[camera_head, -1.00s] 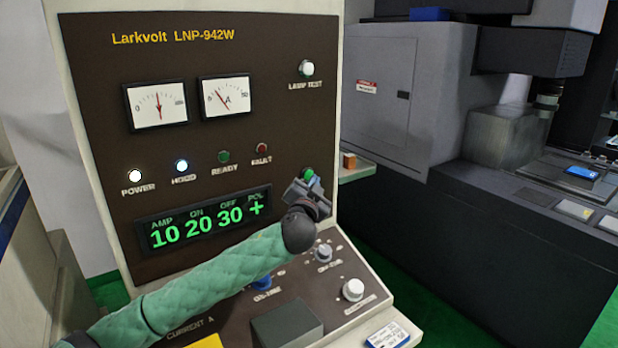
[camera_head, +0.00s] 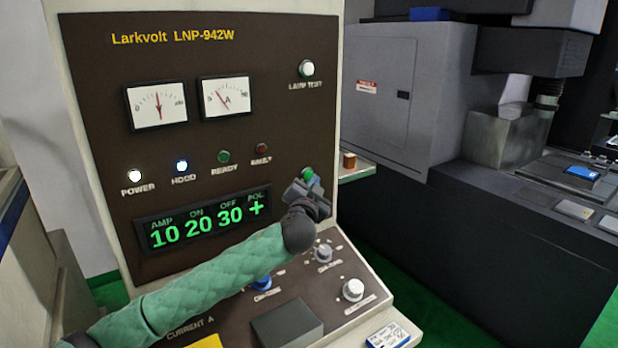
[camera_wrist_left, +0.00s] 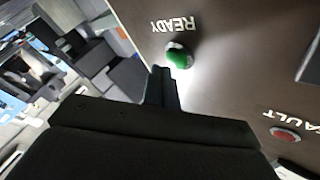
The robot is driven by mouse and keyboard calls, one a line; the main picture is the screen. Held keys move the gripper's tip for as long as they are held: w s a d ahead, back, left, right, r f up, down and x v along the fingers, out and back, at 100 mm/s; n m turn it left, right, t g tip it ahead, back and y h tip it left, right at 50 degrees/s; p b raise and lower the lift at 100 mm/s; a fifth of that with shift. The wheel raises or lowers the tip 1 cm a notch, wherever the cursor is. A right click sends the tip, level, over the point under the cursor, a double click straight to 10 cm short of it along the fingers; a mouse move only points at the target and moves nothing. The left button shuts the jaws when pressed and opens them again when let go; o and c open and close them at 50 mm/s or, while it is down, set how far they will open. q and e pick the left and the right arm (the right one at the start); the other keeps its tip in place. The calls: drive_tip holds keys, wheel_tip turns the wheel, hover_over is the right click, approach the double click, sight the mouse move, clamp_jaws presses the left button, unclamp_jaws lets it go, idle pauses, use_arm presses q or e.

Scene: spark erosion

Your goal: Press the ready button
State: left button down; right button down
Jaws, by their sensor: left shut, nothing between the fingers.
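The ready button (camera_head: 309,174) is a green dome at the right side of the dark panel, partly hidden by my left gripper (camera_head: 304,188) in the head view. In the left wrist view the ready button (camera_wrist_left: 179,58) shows green with a pale ring, beside its upside-down READY label. My left gripper (camera_wrist_left: 162,82) is shut and empty. Its fingertips are very close to the button's lower edge in that view; I cannot tell whether they touch. A separate green READY lamp (camera_head: 223,157) sits farther left on the panel. My right gripper is not in view.
A red FAULT lamp (camera_head: 262,149) also shows in the wrist view (camera_wrist_left: 285,134). A lit display (camera_head: 204,219) is left of the gripper. Knobs (camera_head: 353,289) stand on the sloping console below. A small shelf (camera_head: 357,172) juts out right of the panel.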

use_arm(q)
drive_tip(key=shift+w+a, duration=0.15)
drive_tip(key=shift+w, duration=0.05)
idle(0.4)
drive_tip(key=shift+w+a, duration=0.15)
drive_tip(key=shift+w+b, duration=0.1)
drive_tip(key=shift+b, duration=0.2)
idle(0.4)
drive_tip(key=shift+s+d, duration=0.3)
drive_tip(key=shift+s, duration=0.15)
